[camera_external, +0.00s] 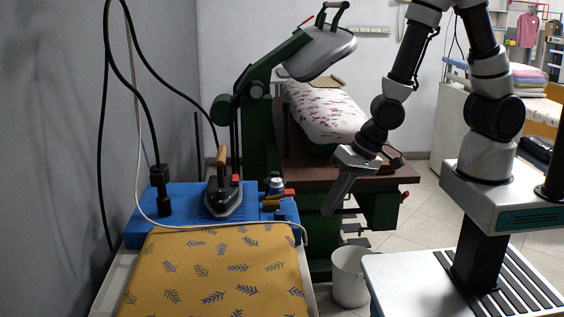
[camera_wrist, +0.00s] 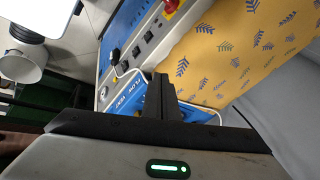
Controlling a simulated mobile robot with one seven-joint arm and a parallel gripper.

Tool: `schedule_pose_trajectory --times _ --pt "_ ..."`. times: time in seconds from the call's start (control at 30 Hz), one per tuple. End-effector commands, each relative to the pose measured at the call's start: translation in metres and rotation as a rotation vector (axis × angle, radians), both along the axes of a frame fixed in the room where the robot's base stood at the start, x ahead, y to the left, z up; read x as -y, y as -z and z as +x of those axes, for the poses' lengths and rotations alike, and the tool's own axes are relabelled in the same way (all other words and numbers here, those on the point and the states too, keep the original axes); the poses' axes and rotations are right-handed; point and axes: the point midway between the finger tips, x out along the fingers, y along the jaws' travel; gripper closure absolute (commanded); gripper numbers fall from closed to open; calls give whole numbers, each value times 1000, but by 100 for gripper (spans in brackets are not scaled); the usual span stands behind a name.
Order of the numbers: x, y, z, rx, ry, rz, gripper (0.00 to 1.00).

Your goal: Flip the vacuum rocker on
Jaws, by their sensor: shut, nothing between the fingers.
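A grey control panel (camera_wrist: 119,48) runs along the side of the ironing table in the wrist view. It carries several small black switches (camera_wrist: 148,37) in a row, a red knob (camera_wrist: 170,6) and a round gauge (camera_wrist: 103,92). I cannot read which switch is the vacuum rocker, nor its position. The panel is not visible in the external view. My gripper (camera_external: 328,208) is shut and empty, pointing down in the air to the right of the ironing table. Its closed fingers (camera_wrist: 160,82) show near the panel in the wrist view, with no clear contact.
The yellow leaf-patterned ironing pad (camera_external: 215,272) lies left of my gripper. A blue tray (camera_external: 181,231) behind it holds a black iron (camera_external: 224,198). A white bucket (camera_external: 350,280) stands on the floor below my gripper. A green press (camera_external: 257,150) stands behind.

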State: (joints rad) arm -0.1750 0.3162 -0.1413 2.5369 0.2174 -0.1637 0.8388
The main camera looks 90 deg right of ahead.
Motion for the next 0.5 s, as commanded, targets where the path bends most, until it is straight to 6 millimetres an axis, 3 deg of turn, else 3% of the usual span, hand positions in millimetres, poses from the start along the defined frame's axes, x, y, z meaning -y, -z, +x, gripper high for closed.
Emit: schedule_pose_trajectory --times 0.03,0.2,0.33,0.5 --pt "6 24 -5 -12 52 -5 100" --pt "30 83 -18 10 232 -25 100" --pt "51 118 -33 41 341 -53 100" --pt "73 145 -51 87 430 -86 100"
